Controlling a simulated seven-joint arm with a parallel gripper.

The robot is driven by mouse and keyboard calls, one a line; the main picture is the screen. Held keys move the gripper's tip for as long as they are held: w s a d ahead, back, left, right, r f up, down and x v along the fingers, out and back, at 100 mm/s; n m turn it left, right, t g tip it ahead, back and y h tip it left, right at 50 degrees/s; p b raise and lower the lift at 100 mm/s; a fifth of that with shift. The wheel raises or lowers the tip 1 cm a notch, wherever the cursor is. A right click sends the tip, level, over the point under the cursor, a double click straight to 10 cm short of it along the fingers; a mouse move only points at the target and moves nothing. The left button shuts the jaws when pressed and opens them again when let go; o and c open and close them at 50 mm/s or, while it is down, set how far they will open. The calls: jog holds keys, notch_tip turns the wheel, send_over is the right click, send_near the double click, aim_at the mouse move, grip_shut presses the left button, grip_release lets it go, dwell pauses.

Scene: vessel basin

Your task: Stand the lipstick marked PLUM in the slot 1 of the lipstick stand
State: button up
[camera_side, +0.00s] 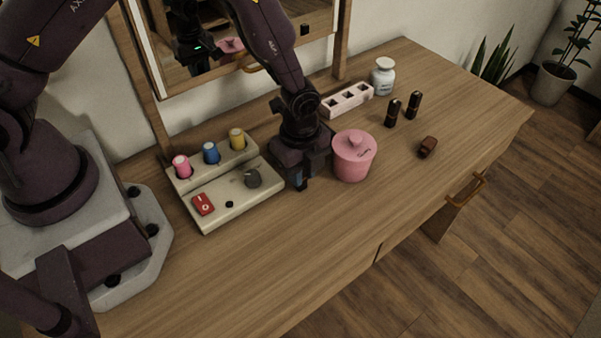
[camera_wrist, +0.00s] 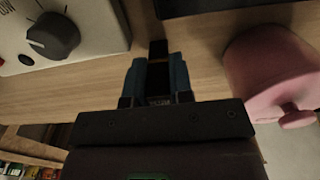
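My gripper (camera_side: 299,184) points down, low over the table between the control panel and the pink pot. In the wrist view its blue fingers (camera_wrist: 158,78) are shut on a slim black lipstick (camera_wrist: 158,48), which sticks out past the fingertips. Its marking is not readable, and I cannot tell if it touches the table. The pale pink lipstick stand (camera_side: 336,109) is at the back, with several dark square slots; its slot numbers are not readable. Two black lipsticks, a left one (camera_side: 393,112) and a right one (camera_side: 412,105), stand upright right of the stand, markings unreadable.
A pink lidded pot (camera_side: 353,158) stands right beside my gripper; it also shows in the wrist view (camera_wrist: 268,65). The panel (camera_side: 240,199) with knobs is left. A white jar (camera_side: 383,77) is behind; a small brown object (camera_side: 428,147) lies right. The front table is clear.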

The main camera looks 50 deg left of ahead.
grip_shut()
jog(key=shift+r, duration=0.15)
